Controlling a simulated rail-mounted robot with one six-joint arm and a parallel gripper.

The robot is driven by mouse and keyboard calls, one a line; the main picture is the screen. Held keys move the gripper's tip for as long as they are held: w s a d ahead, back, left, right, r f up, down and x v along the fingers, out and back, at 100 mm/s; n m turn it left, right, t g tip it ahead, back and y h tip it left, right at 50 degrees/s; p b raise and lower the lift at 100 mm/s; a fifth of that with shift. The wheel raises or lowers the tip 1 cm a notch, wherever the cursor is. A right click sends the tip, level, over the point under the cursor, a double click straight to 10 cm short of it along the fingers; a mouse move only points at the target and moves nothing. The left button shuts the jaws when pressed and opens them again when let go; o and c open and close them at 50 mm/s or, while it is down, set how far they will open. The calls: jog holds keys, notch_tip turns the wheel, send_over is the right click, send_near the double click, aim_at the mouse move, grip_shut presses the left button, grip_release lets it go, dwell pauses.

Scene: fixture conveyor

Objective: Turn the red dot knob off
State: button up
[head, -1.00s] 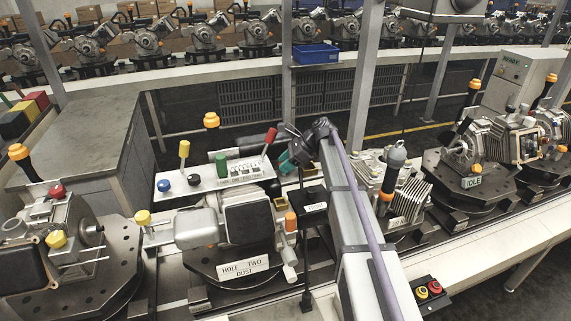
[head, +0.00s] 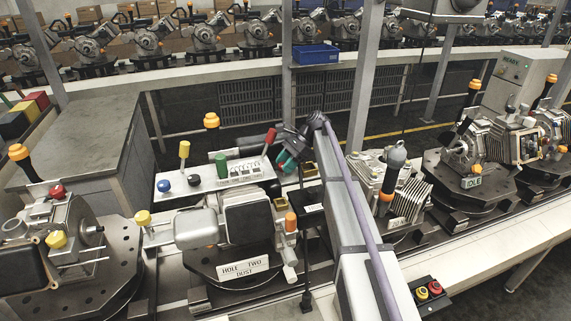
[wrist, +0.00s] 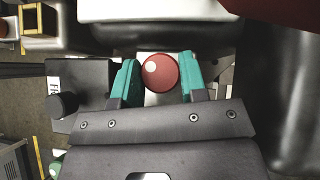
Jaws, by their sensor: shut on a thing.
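The red round knob (wrist: 160,72) is in the middle of the wrist view, with a pale dot on its upper left. My gripper (wrist: 158,64) has its teal fingers on either side of the knob, shut on it. In the head view my gripper (head: 287,158) is at the right end of the white control panel (head: 205,184), close to the red lever. The knob is hidden there behind my gripper and arm.
The panel carries a yellow lever (head: 184,149), a green lever (head: 221,164), a red lever (head: 268,142) and a blue knob (head: 164,186). An engine fixture (head: 248,218) labelled HOLE TWO DUST stands in front. A dark box with a black knob (wrist: 63,105) sits left of my fingers.

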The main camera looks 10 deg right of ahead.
jog(key=shift+n+g, duration=0.5)
jog(key=shift+n, duration=0.1)
jog(key=o, duration=0.9)
jog(key=p+v, duration=0.7)
jog(key=v, duration=0.3)
jog(key=shift+w+d+r+p, duration=0.15)
jog(key=shift+d+r+p, duration=0.05)
jog(key=shift+r+p, duration=0.15)
jog(key=shift+o, duration=0.2)
